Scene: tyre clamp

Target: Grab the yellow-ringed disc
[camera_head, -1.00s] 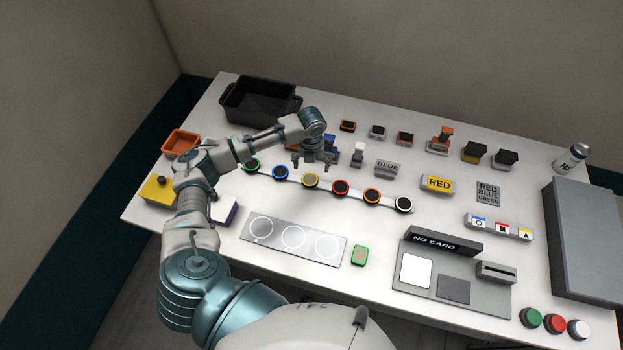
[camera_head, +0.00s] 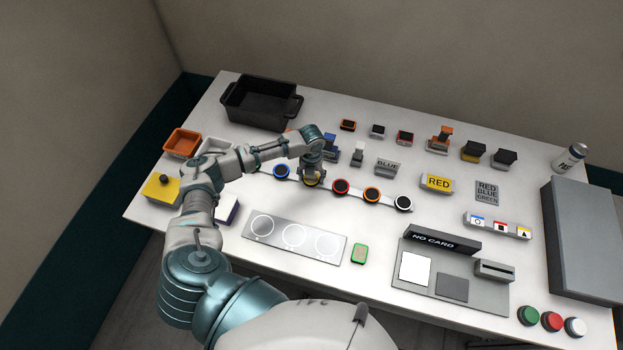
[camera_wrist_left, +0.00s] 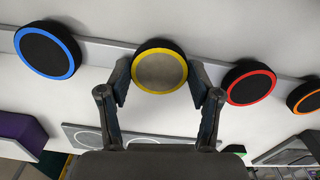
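The yellow-ringed disc (camera_wrist_left: 160,71) sits on the strip in the left wrist view, with a dark side and a grey-brown face. In the head view the yellow-ringed disc (camera_head: 311,182) is mostly hidden under my left gripper (camera_head: 312,176). In the left wrist view, the fingers of my left gripper (camera_wrist_left: 159,88) stand apart on either side of the disc's lower part. They are close to its rim; whether they touch it I cannot tell. My right gripper is not in view.
A blue-ringed disc (camera_wrist_left: 47,50) lies to the left on the strip, and a red-ringed disc (camera_wrist_left: 249,84) and an orange-ringed disc (camera_wrist_left: 306,97) to the right. A panel with three circles (camera_head: 294,237) lies nearer me. A black bin (camera_head: 262,103) stands at the back left.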

